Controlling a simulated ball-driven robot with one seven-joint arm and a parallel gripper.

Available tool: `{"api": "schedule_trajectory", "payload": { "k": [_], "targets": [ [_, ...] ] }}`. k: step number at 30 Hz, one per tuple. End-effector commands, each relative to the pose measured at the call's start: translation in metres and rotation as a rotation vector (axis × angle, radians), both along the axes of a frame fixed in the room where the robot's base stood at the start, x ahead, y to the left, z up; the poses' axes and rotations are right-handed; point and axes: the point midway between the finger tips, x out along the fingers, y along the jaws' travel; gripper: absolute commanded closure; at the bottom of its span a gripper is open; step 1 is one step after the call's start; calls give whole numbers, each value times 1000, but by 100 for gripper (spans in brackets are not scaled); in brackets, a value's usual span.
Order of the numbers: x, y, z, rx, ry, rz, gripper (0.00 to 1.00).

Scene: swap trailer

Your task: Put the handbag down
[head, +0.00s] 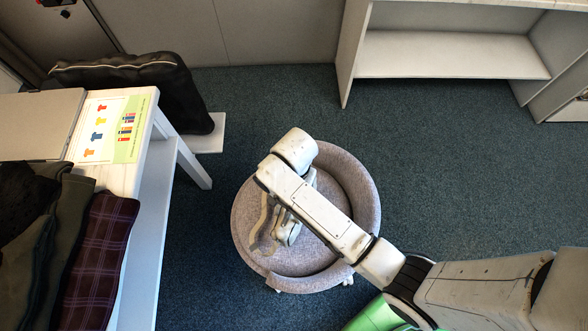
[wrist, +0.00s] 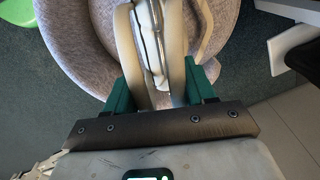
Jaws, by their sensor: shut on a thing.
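The handbag (head: 287,231) is pale cream with a tan strap and shows partly behind my arm in the head view. In the wrist view the handbag (wrist: 150,42) stands between my gripper's green-based fingers (wrist: 160,88). My gripper is shut on it. The handbag is above or on the seat of a round grey upholstered chair (head: 358,178); I cannot tell if it touches the seat. My arm hides part of the bag and most of the gripper in the head view.
A white table (head: 150,160) at left holds folded clothes (head: 105,245) and a sheet with coloured shirts (head: 112,122). A black padded item (head: 150,85) stands behind it. White shelving (head: 450,55) is at the back. A green object (head: 375,318) lies at the bottom. Dark carpet is open at right.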

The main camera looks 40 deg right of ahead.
Motion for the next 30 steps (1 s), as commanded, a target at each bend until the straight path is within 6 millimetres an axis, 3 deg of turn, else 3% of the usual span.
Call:
{"api": "schedule_trajectory", "payload": {
  "k": [9, 23, 24, 30],
  "targets": [
    [6, 0, -31, 0, -1, 0, 100],
    [6, 0, -38, 0, -4, 0, 100],
    [5, 0, -38, 0, -1, 0, 42],
    [5, 0, -38, 0, -1, 0, 23]
  ]
}}
